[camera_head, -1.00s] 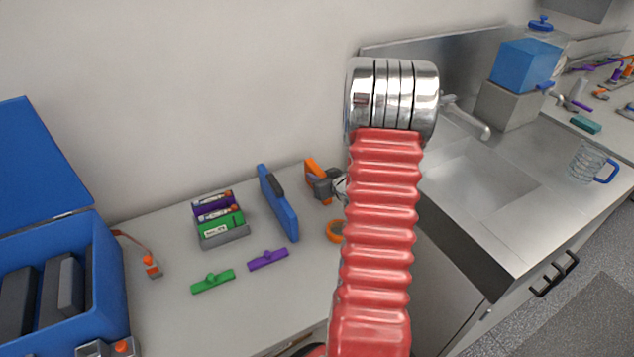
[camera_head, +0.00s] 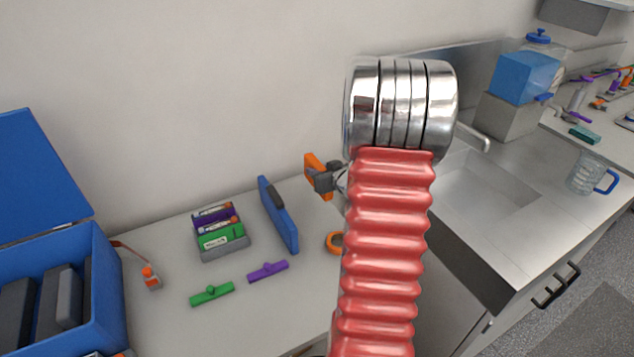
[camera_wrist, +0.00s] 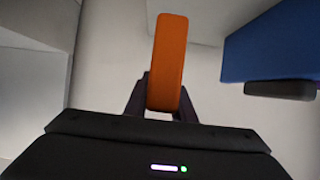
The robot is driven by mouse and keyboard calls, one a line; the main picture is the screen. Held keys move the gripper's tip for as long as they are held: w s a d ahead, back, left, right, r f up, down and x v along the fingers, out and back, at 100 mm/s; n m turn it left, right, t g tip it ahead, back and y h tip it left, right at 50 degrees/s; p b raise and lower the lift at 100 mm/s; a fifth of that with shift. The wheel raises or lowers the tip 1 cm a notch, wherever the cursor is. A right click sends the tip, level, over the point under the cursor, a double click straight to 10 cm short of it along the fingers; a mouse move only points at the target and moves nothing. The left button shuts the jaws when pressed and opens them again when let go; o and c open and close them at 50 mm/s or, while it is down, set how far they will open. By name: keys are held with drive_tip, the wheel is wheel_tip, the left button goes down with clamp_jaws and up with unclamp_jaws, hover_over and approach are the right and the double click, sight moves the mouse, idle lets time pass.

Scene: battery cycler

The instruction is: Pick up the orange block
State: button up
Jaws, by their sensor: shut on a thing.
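The orange block (camera_head: 314,163) is between the fingers of my gripper (camera_head: 326,180), which is shut on it. In the head view it appears left of my red arm, near the wall side of the counter and right of the blue upright object. In the wrist view the orange block (camera_wrist: 168,62) stands out past the two dark fingers (camera_wrist: 164,100), gripped between them. Part of my gripper and wrist is hidden behind the arm in the head view.
A blue upright object (camera_head: 278,214) stands close left of the block; it also shows in the wrist view (camera_wrist: 275,45). An orange ring (camera_head: 333,243) lies nearer. A grey holder (camera_head: 224,250), green piece (camera_head: 212,293) and purple piece (camera_head: 268,271) are left. A sink (camera_head: 485,195) is right.

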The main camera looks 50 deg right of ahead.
sight(315, 160)
drive_tip(key=shift+r, duration=1.7)
